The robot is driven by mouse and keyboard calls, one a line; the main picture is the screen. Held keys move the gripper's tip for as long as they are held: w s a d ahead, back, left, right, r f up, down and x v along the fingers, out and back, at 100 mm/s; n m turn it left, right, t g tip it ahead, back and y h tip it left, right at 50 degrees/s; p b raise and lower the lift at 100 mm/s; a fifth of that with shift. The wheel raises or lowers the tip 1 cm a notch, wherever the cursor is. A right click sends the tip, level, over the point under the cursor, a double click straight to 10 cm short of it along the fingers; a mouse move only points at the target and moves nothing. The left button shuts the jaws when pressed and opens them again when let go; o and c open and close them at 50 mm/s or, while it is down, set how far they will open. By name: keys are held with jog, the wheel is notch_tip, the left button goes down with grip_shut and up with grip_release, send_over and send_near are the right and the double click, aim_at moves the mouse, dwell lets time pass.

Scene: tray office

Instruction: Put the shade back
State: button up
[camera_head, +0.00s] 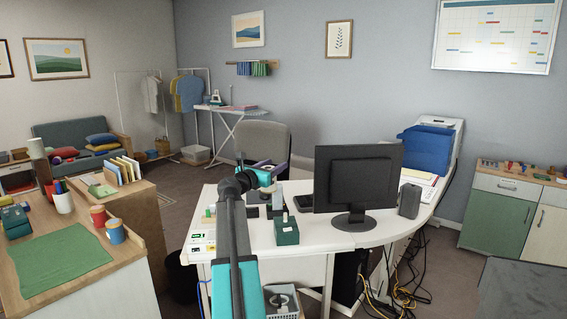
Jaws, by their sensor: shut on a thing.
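My gripper (262,178) is beyond the end of my arm, over the left part of the white desk (310,236). It is seen from behind, with its teal part turned to the right. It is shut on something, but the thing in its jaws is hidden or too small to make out. I cannot pick out the shade for certain. A dark green box (286,231) stands on the desk to the right of my arm. A grey rounded thing lies in a white basket (293,312) below the desk front.
A black monitor (357,178) and a grey speaker (409,201) stand right of the gripper. A beige chair (264,142) is behind the desk. A wooden counter with a green mat (52,259) and cups is at left. Loose cables (402,285) hang at right.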

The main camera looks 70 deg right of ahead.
jog(key=w+a+f+n+t+y+b, duration=0.15)
jog(key=w+a+f+n+t, duration=0.35)
jog(key=w+a, duration=0.5)
jog(key=w+a+f+n+t+y+b, duration=0.1)
jog(key=w+a+f+n+t+b, duration=0.1)
jog(key=w+a+f+t, duration=0.75)
jog(key=w+a+f+n+t+y+b, duration=0.1)
jog(key=w+a+f+n+y+b, duration=0.2)
jog(key=w+a, duration=0.7)
jog(key=w+a+f+n+t+y, duration=0.25)
jog(key=a+n+y, duration=0.2)
jog(key=a, duration=0.65)
jog(key=w+a+f+n+t+y+b, duration=0.1)
jog(key=w+a+f+n+y, duration=0.4)
jog(key=a, duration=0.6)
jog(key=w+a+f+n+t+y, duration=0.1)
jog(key=w+a+f+n+y, duration=0.15)
jog(key=a+y, duration=0.55)
jog(key=s+a+n+g+y, duration=0.3)
jog(key=s+a, duration=0.3)
jog(key=a, duration=0.4)
jog(key=s+a+n+g+y, duration=0.3)
jog(key=s+a+n+y, duration=0.2)
jog(key=a, duration=0.5)
jog(key=shift+s+a+f+n+g+y+b, duration=0.25)
jog(key=shift+s+f+n+g+y+b, duration=0.15)
jog(key=shift+y, duration=0.3)
jog(key=shift+d, duration=0.1)
